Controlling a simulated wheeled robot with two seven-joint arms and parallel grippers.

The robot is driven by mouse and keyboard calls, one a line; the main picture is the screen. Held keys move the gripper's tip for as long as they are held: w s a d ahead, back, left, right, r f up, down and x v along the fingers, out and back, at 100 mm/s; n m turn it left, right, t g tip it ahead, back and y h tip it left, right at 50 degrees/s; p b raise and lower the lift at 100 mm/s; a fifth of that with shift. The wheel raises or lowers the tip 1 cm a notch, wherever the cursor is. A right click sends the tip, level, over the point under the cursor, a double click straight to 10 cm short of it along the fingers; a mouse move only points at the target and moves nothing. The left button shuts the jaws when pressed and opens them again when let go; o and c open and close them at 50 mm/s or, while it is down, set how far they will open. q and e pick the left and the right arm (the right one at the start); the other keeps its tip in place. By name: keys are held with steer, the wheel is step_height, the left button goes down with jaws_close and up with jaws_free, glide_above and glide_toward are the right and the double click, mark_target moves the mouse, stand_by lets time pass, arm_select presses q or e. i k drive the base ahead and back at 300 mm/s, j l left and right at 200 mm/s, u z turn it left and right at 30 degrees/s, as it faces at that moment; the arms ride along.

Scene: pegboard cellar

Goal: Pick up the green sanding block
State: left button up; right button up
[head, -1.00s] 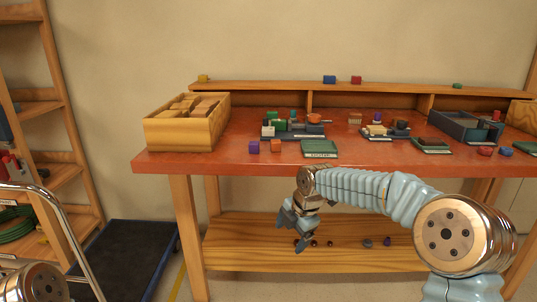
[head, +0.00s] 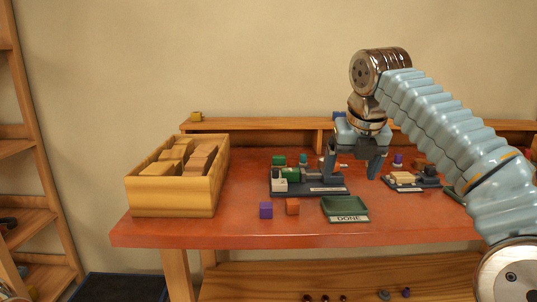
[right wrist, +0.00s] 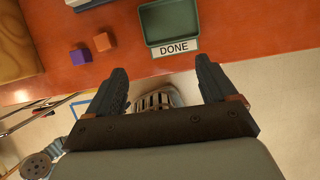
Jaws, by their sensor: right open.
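A small green block (head: 278,160) stands at the back of the dark tray (head: 322,190) on the red bench. A green rounded piece (head: 291,174) lies just in front of it; I cannot tell for sure which is the sanding block. My right gripper (head: 352,177) is open and points down over the bench, to the right of these green pieces, with nothing seen between its fingers. It hides part of the tray's back right. In the right wrist view the open fingers (right wrist: 163,66) show no green block between them. My left gripper is out of view.
A green tray marked DONE (head: 345,206) sits at the bench's front, also in the right wrist view (right wrist: 168,22). Purple (head: 265,210) and orange (head: 292,206) cubes lie left of it. A wooden box of blocks (head: 170,197) stands at left; another tray (head: 402,186) is at right.

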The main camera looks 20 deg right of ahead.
mark_target(277, 161)
steer(key=i+j, duration=0.15)
steer(key=i, duration=0.4)
steer(key=i+j, duration=0.15)
steer(key=i, duration=0.4)
